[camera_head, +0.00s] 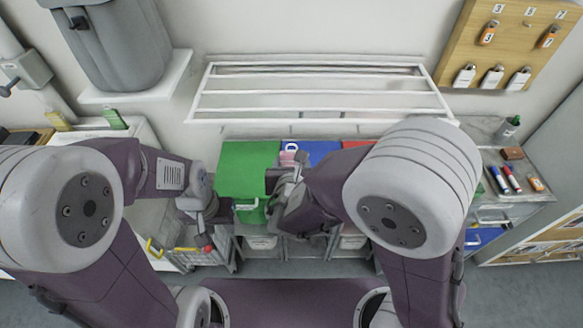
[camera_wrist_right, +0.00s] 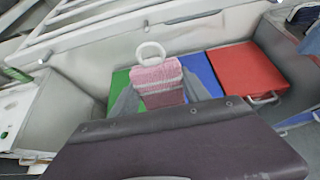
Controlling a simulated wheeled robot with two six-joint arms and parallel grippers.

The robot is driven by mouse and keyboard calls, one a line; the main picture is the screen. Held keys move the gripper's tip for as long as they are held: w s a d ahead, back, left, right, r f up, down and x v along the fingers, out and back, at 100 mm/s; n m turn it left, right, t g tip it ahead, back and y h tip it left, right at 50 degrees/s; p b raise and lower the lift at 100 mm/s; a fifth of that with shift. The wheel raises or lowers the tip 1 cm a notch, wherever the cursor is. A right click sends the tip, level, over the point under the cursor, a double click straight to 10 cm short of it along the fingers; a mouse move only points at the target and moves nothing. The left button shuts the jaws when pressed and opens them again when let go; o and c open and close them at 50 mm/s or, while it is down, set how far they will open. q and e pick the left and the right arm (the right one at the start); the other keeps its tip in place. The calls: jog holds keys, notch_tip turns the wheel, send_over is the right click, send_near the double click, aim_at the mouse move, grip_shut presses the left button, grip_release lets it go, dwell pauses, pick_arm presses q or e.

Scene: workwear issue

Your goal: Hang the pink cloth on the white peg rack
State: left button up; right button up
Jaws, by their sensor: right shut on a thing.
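The pink cloth (camera_wrist_right: 157,75) is a striped piece with a white ring (camera_wrist_right: 150,50) at its top. My right gripper (camera_wrist_right: 160,95) is shut on it, one grey finger on each side. In the head view the cloth (camera_head: 289,156) shows only in small part beyond the right gripper (camera_head: 287,190), above the coloured lids. The white rack (camera_head: 320,94) of long bars is on the wall above and behind the cloth, apart from it.
Bins with green (camera_head: 246,165), blue (camera_head: 322,150) and red (camera_wrist_right: 248,72) lids stand below the rack. A grey container (camera_head: 118,50) is on a shelf at upper left. A wooden key board (camera_head: 507,40) hangs at upper right. Markers (camera_head: 505,178) lie on the right counter.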

jog(key=shift+w+a, duration=0.2)
jog(key=shift+w, duration=0.85)
jog(key=shift+w+d+f, duration=0.15)
jog(key=shift+w, duration=0.75)
jog(key=shift+w+f+b, duration=0.2)
jog(key=shift+w+b, duration=0.05)
jog(key=shift+w, duration=0.6)
jog(key=shift+w+f+b, duration=0.2)
jog(key=shift+w, duration=0.6)
jog(key=o, duration=1.3)
jog(key=shift+c, duration=0.2)
jog(key=shift+s+r, duration=0.1)
